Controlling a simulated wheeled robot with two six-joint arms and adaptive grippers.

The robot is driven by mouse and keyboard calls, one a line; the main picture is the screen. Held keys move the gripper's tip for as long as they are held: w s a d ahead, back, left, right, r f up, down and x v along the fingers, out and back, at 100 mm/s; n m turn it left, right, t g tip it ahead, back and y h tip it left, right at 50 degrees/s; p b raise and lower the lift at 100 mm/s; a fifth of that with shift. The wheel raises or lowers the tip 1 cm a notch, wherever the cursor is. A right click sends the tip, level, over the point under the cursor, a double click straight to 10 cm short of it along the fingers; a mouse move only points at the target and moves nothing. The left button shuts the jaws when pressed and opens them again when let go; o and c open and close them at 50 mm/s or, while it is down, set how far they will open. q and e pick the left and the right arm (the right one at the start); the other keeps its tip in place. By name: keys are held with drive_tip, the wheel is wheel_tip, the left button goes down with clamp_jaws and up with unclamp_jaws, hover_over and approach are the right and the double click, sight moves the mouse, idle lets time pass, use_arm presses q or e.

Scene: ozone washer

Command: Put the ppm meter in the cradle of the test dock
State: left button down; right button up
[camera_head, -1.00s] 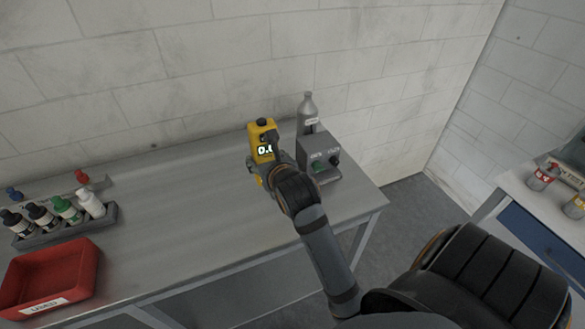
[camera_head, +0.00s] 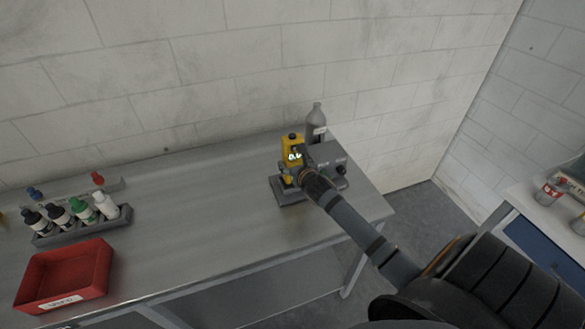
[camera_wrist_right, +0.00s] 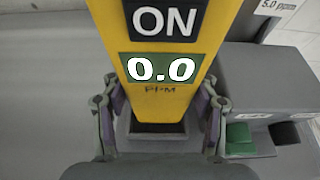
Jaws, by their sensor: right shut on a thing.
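The ppm meter (camera_head: 292,149) is a yellow upright unit with a lit display. In the right wrist view the meter (camera_wrist_right: 162,95) shows "ON" and "0.0 PPM". My right gripper (camera_wrist_right: 160,113) is shut on its lower sides, one finger on each side. The test dock has a grey base (camera_head: 289,196) beneath the meter and a grey control box (camera_head: 331,158) to its right. The meter's lower end is over a dark slot (camera_wrist_right: 158,128) in the base. I cannot tell how far it is inside. My left gripper is not in view.
A grey bottle (camera_head: 316,121) stands behind the control box, close to the meter. A red tray (camera_head: 64,276) and a rack (camera_head: 78,229) of several small bottles are at the left. The middle of the bench (camera_head: 190,225) is clear.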

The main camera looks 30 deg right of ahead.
wheel_tip(320, 180, down, 2)
drive_tip(key=shift+a+f, duration=0.1)
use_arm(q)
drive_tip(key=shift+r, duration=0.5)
use_arm(e)
drive_tip(key=shift+f, duration=0.15)
drive_tip(key=shift+f, duration=0.15)
drive_tip(key=o, duration=1.3)
drive_tip(key=shift+o, duration=0.2)
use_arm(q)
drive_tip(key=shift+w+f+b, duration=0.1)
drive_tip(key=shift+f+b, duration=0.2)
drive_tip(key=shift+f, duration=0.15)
use_arm(e)
drive_tip(key=v, duration=1.2)
drive_tip(key=shift+r, duration=0.25)
